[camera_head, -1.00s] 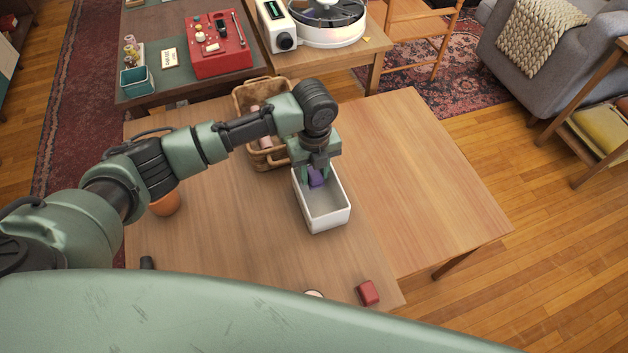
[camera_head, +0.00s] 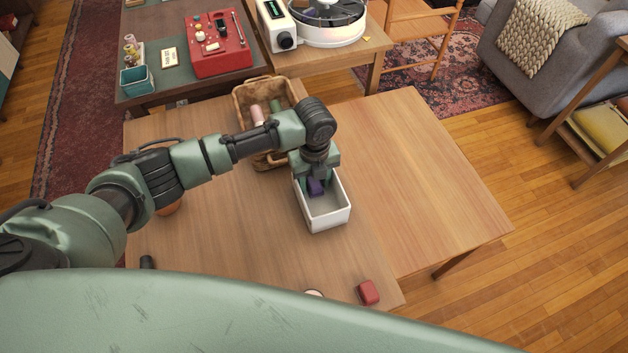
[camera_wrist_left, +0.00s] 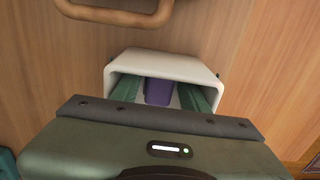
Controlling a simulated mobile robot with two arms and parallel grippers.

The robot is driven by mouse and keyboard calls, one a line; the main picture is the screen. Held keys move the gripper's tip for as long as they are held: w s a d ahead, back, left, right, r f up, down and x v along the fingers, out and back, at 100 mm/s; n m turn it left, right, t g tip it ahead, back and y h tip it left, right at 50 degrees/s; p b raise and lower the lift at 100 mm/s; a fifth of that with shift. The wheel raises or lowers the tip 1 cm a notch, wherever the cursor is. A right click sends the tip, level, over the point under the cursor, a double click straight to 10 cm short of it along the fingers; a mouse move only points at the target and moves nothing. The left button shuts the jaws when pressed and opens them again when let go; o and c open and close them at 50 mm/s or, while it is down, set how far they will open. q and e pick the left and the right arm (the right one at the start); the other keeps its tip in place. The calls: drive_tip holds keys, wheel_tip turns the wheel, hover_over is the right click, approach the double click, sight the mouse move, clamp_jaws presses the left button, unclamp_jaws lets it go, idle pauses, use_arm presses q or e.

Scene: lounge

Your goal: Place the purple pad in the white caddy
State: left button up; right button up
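The purple pad (camera_head: 316,188) is inside the white caddy (camera_head: 329,219), toward its far end. Whether it touches the caddy floor is hard to tell. My left gripper (camera_head: 314,184) points down into the caddy. In the left wrist view its green fingers (camera_wrist_left: 160,95) stand either side of the purple pad (camera_wrist_left: 158,91), with a narrow pale gap on each side, so it looks open around the pad. The white caddy (camera_wrist_left: 165,63) surrounds the fingers there. My right gripper is not in view.
A wicker basket (camera_head: 243,98) with rolled items stands just behind the caddy. A red block (camera_head: 368,292) lies near the table's front edge. An orange pot (camera_head: 169,209) is partly hidden behind my left arm. The table's right half (camera_head: 420,170) is clear.

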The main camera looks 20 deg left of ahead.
use_arm(q)
wheel_tip(320, 180, up, 12)
drive_tip(key=shift+r, duration=0.15)
idle(0.4)
